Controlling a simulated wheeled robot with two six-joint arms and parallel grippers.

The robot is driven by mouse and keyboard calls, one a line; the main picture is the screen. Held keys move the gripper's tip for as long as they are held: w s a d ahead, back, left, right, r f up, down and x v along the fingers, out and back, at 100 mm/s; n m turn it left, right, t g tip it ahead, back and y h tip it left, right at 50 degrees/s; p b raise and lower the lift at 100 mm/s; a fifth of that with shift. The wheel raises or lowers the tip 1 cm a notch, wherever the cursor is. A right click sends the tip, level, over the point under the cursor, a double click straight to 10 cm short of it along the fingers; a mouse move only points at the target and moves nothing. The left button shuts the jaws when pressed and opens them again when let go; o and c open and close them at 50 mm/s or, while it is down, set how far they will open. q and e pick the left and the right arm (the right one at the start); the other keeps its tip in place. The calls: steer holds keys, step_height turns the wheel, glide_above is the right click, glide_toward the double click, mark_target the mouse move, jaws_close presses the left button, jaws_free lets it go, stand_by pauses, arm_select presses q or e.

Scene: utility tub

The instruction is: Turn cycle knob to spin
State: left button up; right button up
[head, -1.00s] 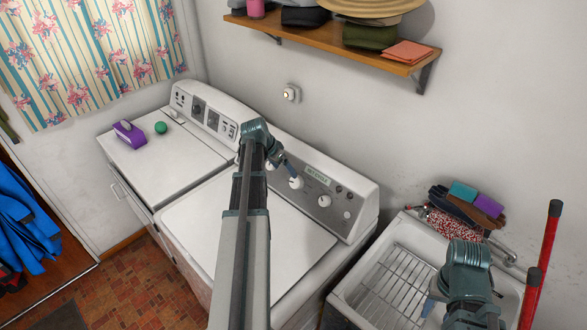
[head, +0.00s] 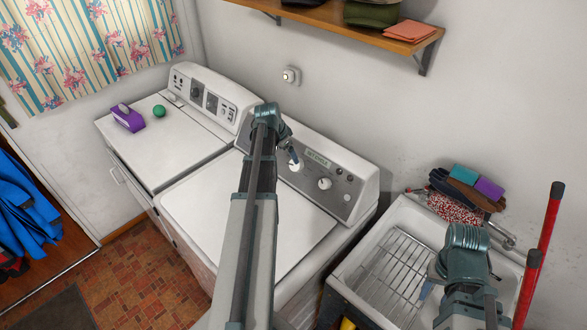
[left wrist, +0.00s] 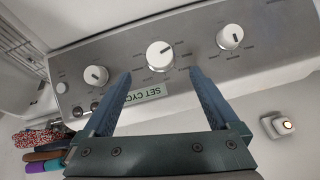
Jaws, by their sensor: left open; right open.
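The white cycle knob (head: 296,166) sits on the grey control panel of the right-hand machine, beside the "SET CYCLE" label (left wrist: 145,92). In the left wrist view the knob (left wrist: 159,55) has a dark pointer mark. My left gripper (left wrist: 159,73) is open, its two blue fingers apart on either side of the knob in the picture. I see no clear contact; in the head view this gripper (head: 291,157) is at the knob and partly hidden by its own arm. My right gripper (head: 426,290) is open over the sink, its jaws mostly hidden.
Another knob (left wrist: 230,37) and a smaller knob (left wrist: 96,75) flank the cycle knob.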

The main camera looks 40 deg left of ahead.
mark_target(294, 165)
arm_select(q)
steer(key=b+x, duration=0.8)
steer(key=x, duration=0.2)
steer(key=shift+s, duration=0.1)
steer(key=c, duration=1.4)
steer(key=shift+o, duration=0.2)
steer(key=shift+a+n+h, duration=0.25)
steer(key=shift+n+h, duration=0.55)
steer(key=shift+n, duration=0.1)
steer(key=shift+d, duration=0.1)
